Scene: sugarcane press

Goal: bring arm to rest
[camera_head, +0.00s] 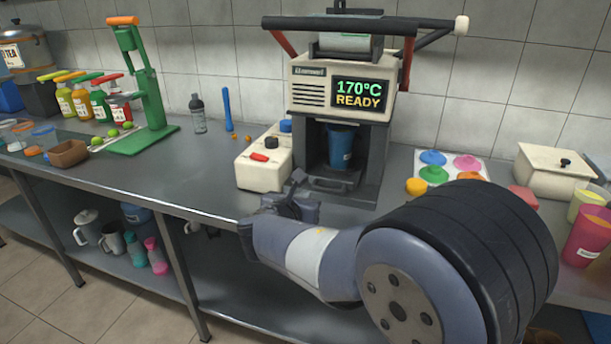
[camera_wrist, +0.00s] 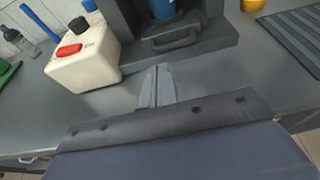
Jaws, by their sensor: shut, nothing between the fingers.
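My gripper (camera_wrist: 157,85) is shut and empty in the wrist view, its fingers together above the grey counter. In the head view my arm reaches in from the right, and my gripper (camera_head: 297,183) is over the counter's front part, in front of the machine with the "170°C READY" display (camera_head: 360,95). A blue cup (camera_head: 341,146) stands in the machine's bay; its lower part shows in the wrist view (camera_wrist: 162,8). A cream box (camera_head: 262,165) with a red switch and dark knob stands left of my gripper, apart from it in the wrist view (camera_wrist: 85,62).
A green press (camera_head: 140,90), several bottles and a brown box (camera_head: 68,154) stand farther left. Colored lids, a white bin (camera_head: 553,172) and cups (camera_head: 587,235) are at the right. Jugs stand on the lower shelf.

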